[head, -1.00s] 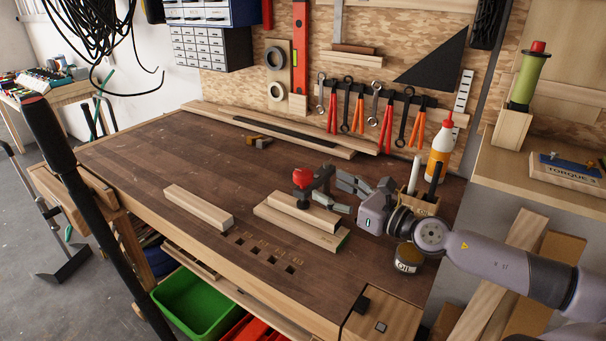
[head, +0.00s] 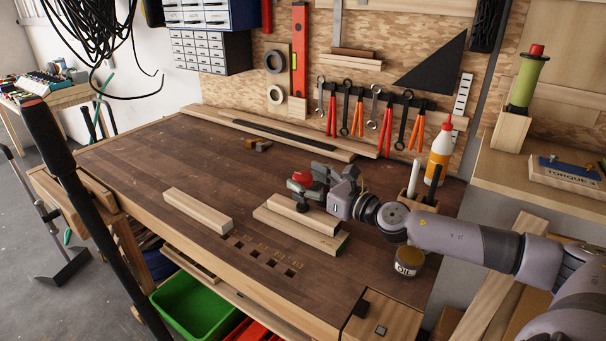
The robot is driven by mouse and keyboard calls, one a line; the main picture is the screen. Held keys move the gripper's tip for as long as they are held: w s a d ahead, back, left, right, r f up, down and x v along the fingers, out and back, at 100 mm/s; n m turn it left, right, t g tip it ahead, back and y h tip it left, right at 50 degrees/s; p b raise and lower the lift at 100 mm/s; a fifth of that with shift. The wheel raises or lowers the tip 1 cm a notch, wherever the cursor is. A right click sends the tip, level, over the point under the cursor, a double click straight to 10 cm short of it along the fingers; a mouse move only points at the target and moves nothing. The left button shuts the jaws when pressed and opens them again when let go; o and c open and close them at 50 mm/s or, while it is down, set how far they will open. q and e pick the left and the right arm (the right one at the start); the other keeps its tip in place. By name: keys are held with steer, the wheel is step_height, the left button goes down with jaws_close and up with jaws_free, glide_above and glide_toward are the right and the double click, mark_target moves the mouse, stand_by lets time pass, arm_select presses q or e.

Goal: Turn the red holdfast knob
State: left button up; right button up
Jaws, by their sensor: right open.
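The red holdfast knob (head: 302,178) stands over two stacked pale wood pieces (head: 303,214) on the workbench, right of centre in the head view. My right gripper (head: 309,180) is open, with its fingers reaching in from the right at the knob. One finger lies behind the knob and the other in front of its lower part. I cannot tell whether they touch it. The gripper hides most of the holdfast's arm and post. My left gripper is not in view.
A loose pale wood block (head: 198,211) lies left of the stack. An oil tin (head: 408,261), a wooden holder (head: 418,201) with pens and a glue bottle (head: 440,150) stand to the right, near my right arm. The bench's left half (head: 150,160) is mostly clear.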

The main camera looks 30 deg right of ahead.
steer(key=shift+x, duration=0.75)
steer(key=shift+s+a, duration=0.1)
steer(key=shift+a, duration=0.05)
steer(key=shift+c, duration=0.5)
steer(key=shift+p, duration=0.3)
steer(key=c, duration=1.1)
